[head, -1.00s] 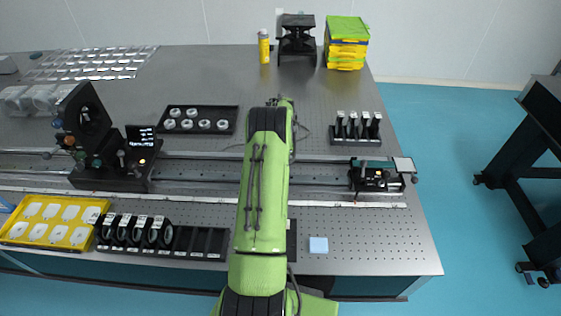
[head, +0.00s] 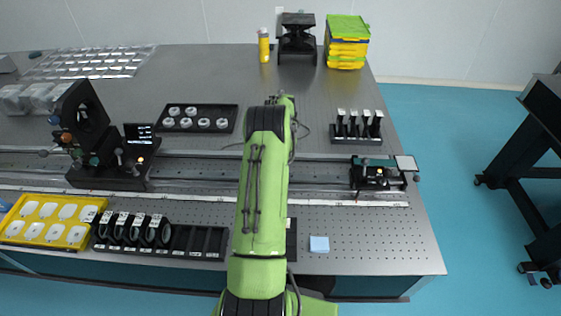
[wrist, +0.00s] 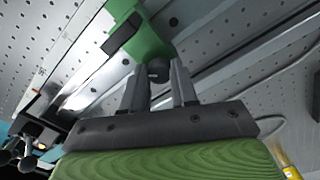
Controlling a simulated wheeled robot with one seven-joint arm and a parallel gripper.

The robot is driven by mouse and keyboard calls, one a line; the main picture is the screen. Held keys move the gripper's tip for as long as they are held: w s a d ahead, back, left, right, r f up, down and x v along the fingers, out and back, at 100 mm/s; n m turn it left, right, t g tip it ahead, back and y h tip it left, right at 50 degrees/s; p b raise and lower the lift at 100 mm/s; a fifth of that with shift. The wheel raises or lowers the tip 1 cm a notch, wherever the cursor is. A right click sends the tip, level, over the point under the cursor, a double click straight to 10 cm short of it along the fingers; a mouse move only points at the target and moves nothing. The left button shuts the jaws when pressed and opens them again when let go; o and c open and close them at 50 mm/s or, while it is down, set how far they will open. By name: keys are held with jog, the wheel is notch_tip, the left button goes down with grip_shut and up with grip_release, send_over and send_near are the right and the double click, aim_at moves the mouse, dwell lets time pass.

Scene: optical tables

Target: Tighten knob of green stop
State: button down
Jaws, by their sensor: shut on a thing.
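The green stop (wrist: 150,42) sits on the rail in the upper middle of the wrist view, with a dark block beside its left part. Its black knob (wrist: 158,68) points toward my gripper. My gripper (wrist: 159,82) has its two grey fingers on either side of the knob and is shut on it. In the head view my green arm reaches forward over the table and hides the stop, the knob and the fingers.
The rail (head: 215,170) runs across the optical table (head: 365,235). A black optics mount (head: 110,170) stands left, and a dark carriage (head: 375,173) right. A yellow tray (head: 14,228) and a black lens rack (head: 200,241) lie along the front edge. A blue block (head: 319,244) is right of my arm.

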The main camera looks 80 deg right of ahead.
jog(key=n, duration=0.3)
jog(key=shift+n+b, duration=0.35)
jog(key=shift+n, duration=0.05)
jog(key=n, duration=0.3)
jog(key=shift+n, duration=0.3)
jog(key=n+b, duration=0.1)
jog(key=n, duration=0.3)
jog(key=shift+n, duration=0.3)
jog(key=n, duration=0.3)
jog(key=shift+n, duration=0.3)
jog(key=n+b, duration=0.1)
jog(key=n, duration=0.9)
jog(key=shift+b, duration=0.3)
jog(key=shift+n, duration=0.3)
jog(key=c, duration=0.9)
grip_release()
